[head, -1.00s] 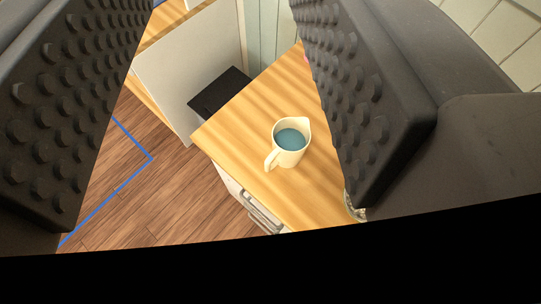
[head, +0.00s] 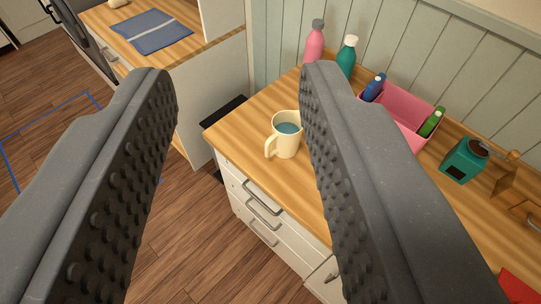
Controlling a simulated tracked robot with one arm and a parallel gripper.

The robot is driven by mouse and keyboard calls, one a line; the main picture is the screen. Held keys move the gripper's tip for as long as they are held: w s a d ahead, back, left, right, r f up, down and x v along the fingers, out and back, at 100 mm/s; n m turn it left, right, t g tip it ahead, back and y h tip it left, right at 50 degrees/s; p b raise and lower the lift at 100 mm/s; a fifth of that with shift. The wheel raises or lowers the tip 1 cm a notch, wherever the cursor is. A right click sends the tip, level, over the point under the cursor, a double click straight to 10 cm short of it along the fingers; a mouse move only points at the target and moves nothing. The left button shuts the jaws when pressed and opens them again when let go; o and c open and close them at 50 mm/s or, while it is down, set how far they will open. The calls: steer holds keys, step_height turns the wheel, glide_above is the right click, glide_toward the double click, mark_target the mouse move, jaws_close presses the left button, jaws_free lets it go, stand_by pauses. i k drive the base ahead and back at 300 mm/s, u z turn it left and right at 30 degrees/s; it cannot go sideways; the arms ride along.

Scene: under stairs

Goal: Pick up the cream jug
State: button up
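The cream jug (head: 286,146) stands upright on the wooden counter (head: 250,122), near its left end. Its handle points to the lower left and its inside looks blue. My gripper (head: 236,88) is open and empty, with its two studded black fingers spread wide. The jug shows between the fingers, close beside the right finger, which slightly overlaps its right edge in the picture. The jug appears farther off than the fingertips, and nothing shows them touching it.
Behind the right finger are a pink bottle (head: 314,45), a teal bottle (head: 347,58) and a pink bin (head: 412,137) with bottles inside. A teal box (head: 464,161) stands farther right. White drawers (head: 262,205) are below the counter. Wooden floor lies left.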

mark_target(286, 130)
steer(key=z, duration=0.2)
steer(key=i, duration=0.85)
steer(key=u, duration=0.15)
